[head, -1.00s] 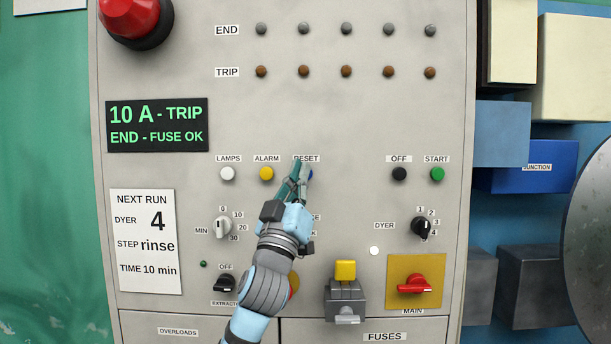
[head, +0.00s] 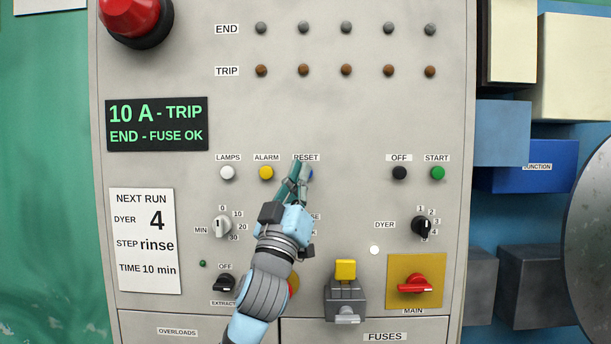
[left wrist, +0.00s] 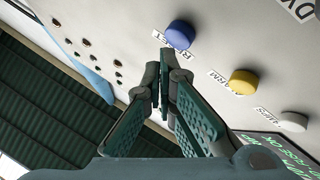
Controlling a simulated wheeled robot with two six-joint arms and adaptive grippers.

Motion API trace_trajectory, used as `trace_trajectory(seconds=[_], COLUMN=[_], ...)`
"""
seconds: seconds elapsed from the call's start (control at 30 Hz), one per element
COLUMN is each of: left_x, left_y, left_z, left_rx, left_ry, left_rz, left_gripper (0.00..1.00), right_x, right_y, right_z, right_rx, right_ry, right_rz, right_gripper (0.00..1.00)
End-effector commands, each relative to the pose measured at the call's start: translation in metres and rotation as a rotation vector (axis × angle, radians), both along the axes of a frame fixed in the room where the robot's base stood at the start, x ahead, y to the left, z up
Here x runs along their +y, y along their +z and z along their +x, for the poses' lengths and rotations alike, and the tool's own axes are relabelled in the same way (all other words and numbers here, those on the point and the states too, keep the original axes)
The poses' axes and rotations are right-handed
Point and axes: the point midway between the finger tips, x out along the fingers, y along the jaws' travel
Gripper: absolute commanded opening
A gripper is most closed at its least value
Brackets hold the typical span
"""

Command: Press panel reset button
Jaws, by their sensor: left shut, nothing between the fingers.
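The blue reset button (head: 311,174) sits on the grey panel under the RESET label (head: 306,158). In the head view it is mostly hidden behind my left gripper (head: 301,168). In the left wrist view the blue button (left wrist: 180,34) shows whole, just beyond and to the right of the fingertips. My left gripper (left wrist: 165,72) is shut and empty, with its tips near the RESET label (left wrist: 174,57). A small gap shows between tips and button in that view; the depth to the panel is hard to judge. My right gripper is not in view.
A yellow ALARM button (head: 266,173) and a white LAMPS button (head: 227,173) are to the left. The black OFF (head: 399,173) and green START (head: 437,173) buttons are to the right. A display (head: 157,125) reads "10 A - TRIP". Bare panel lies above the button row.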

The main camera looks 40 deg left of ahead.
Motion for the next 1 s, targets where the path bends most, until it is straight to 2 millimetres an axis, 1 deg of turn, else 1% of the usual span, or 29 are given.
trace_trajectory(seconds=[0.27, 0.37, 0.73, 0.83, 1.0], left_x=[-0.001, -0.005, -0.027, -0.030, -0.031], left_y=[0.000, 0.000, 0.001, 0.000, 0.000], left_z=[-0.001, -0.006, -0.035, -0.039, -0.040], left_rx=[0.000, -0.001, -0.001, 0.000, 0.000], left_ry=[0.000, -0.001, -0.002, -0.001, 0.000], left_rz=[0.000, 0.002, 0.001, 0.000, 0.000], left_gripper=[0.00, 0.00, 0.00, 0.00, 0.00], right_x=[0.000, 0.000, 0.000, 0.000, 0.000], right_y=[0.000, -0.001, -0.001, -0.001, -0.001], right_z=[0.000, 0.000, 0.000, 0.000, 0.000], right_rx=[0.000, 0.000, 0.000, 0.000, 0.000], right_ry=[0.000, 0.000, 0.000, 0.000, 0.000], right_rz=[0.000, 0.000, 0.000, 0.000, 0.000], right_gripper=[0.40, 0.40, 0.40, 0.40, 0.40])
